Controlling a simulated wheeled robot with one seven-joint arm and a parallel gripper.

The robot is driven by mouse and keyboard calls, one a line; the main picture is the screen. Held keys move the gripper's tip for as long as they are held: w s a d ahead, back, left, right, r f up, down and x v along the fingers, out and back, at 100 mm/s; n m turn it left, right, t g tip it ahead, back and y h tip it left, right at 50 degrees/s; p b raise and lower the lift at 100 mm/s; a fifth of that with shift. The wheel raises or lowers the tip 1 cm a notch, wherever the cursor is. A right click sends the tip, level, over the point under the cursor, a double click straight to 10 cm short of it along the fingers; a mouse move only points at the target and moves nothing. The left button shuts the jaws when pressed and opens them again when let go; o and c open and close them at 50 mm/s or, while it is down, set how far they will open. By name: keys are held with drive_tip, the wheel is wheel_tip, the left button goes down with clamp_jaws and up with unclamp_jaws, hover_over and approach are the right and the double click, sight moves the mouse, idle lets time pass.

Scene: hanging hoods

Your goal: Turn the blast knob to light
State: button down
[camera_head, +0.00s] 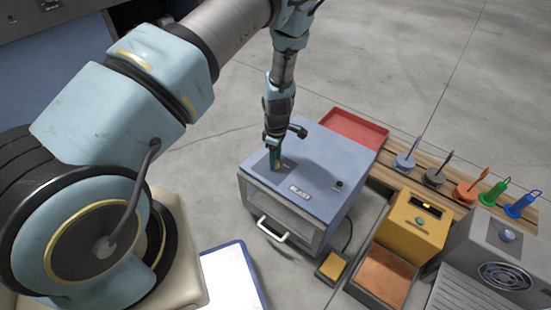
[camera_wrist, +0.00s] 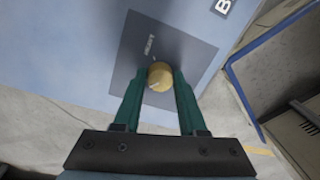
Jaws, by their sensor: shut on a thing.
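The blast knob (camera_wrist: 160,74) is a round, brass-coloured knob on a dark grey plate (camera_wrist: 200,55) on top of a blue cabinet. My gripper (camera_head: 275,162) reaches down onto the blue cabinet (camera_head: 322,165) from above, over its left part. In the wrist view the two green fingers stand on either side of the knob and are shut on it. In the head view my gripper hides the knob.
The cabinet has a front window with a white handle (camera_head: 271,230), a label plate (camera_head: 299,191) and a small dark button (camera_head: 338,185) on top. A red tray (camera_head: 352,128) lies behind it. A yellow station (camera_head: 410,228) and a rack of coloured tools (camera_head: 465,188) stand to the right.

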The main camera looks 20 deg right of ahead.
idle(0.4)
drive_tip(key=shift+c, duration=2.3)
unclamp_jaws()
wheel_tip(320, 180, up, 11)
drive_tip(key=p, duration=0.1)
drive_tip(key=shift+w+d, duration=0.2)
